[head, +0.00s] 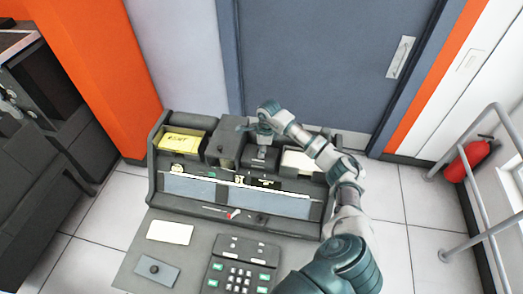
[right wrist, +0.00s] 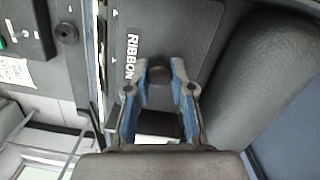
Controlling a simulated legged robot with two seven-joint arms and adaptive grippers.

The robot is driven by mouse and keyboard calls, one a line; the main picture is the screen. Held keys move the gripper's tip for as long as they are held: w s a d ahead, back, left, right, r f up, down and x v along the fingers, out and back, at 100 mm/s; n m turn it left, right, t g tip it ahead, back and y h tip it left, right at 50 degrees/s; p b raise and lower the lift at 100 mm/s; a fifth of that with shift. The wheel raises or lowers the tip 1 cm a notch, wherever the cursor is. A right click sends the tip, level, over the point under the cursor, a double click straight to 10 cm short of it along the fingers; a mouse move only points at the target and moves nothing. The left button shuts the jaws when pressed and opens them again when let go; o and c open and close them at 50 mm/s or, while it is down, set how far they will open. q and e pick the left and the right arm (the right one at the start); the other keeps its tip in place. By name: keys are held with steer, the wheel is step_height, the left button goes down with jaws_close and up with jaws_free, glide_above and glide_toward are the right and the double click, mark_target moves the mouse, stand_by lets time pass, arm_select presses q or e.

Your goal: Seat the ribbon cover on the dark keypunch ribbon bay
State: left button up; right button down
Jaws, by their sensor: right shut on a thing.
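My right gripper (head: 247,128) is over the back middle of the dark keypunch (head: 152,185). In the right wrist view its blue-padded fingers (right wrist: 159,72) are shut on a round dark knob (right wrist: 160,70). The knob stands over a dark grey plate (right wrist: 195,25) lettered RIBBON, which I take for the ribbon cover. The fingers hide part of it. A darker square area (right wrist: 158,124) shows between the finger bases; I cannot tell if it is the ribbon bay. I cannot tell whether the plate lies flush or is raised. My left gripper is out of view.
Yellow cards (head: 181,141) lie in the left hopper; pale cards (head: 300,161) lie at the right. A loose grey plate with a knob (head: 157,269), a pale card (head: 170,233) and a keypad (head: 240,268) are in front. A blue-grey door (head: 330,60) stands behind.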

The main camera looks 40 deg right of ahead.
steer(key=shift+f, duration=0.2)
steer(key=shift+f+b, duration=0.25)
steer(key=shift+b, duration=0.05)
steer(key=shift+f+b, duration=0.3)
steer(key=shift+f, duration=0.05)
stand_by(0.8)
steer(key=c, duration=0.5)
jaws_free()
steer(key=shift+r+p, duration=3)
steer(key=shift+r, duration=1.55)
